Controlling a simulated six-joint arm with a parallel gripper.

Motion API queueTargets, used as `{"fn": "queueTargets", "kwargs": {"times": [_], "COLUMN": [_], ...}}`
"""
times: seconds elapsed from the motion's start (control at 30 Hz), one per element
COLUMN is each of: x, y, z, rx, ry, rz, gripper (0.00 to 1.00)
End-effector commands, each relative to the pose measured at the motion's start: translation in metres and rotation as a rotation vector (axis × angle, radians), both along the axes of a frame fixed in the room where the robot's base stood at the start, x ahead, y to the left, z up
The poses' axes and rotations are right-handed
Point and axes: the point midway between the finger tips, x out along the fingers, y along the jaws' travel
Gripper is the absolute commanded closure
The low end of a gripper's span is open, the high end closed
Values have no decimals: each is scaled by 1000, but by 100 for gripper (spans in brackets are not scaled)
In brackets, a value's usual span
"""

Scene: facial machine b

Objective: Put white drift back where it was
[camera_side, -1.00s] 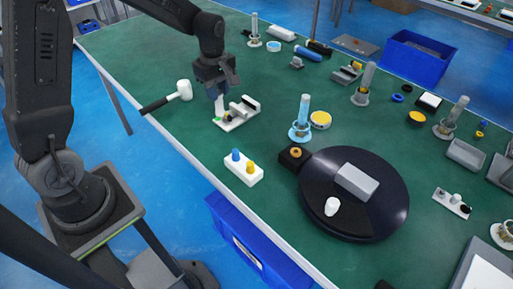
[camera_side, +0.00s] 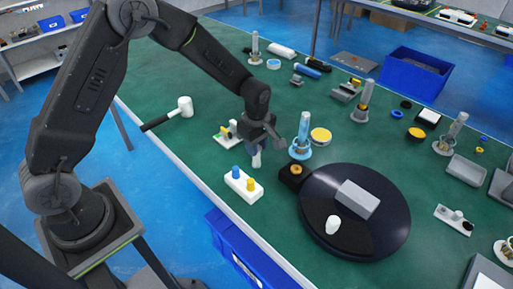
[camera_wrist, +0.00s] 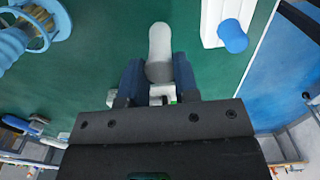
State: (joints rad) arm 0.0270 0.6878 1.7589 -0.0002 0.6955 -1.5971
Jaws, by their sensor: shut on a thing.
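My gripper (camera_side: 257,146) is shut on the white drift (camera_side: 256,160), a pale rod that hangs down from between the fingers above the green table. In the wrist view the drift (camera_wrist: 160,43) points away between the blue fingertips (camera_wrist: 159,74). Any free hole in the block cannot be made out.
A small white fixture (camera_side: 221,140) lies partly behind my gripper. A hammer (camera_side: 184,107) lies left. A black box (camera_side: 291,177) and a dark round turntable (camera_side: 385,240) stand to the right. A blue-based cylinder (camera_side: 301,150) stands close to my gripper's right. The table's front edge is near the block.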

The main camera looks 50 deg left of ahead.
Motion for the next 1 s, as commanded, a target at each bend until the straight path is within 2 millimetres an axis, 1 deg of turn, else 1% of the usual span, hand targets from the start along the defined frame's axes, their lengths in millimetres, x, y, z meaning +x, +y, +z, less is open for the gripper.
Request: {"fn": "queueTargets", "kwargs": {"times": [0.03,0.1,0.33,0.47,0.5,0.7,0.73,1.0], "x": [0,0,0,0,0,0,0,0], "y": [0,0,0,0,0,0,0,0], "z": [-8,-13,-13,-17,-16,-16,-16,-14], "rx": [0,0,0,0,0,0,0,0], "ry": [2,1,-1,-1,-1,-1,-1,-1], "rz": [0,0,0,0,0,0,0,0], "gripper": [89,89,89,89,68,49,46,46]}}
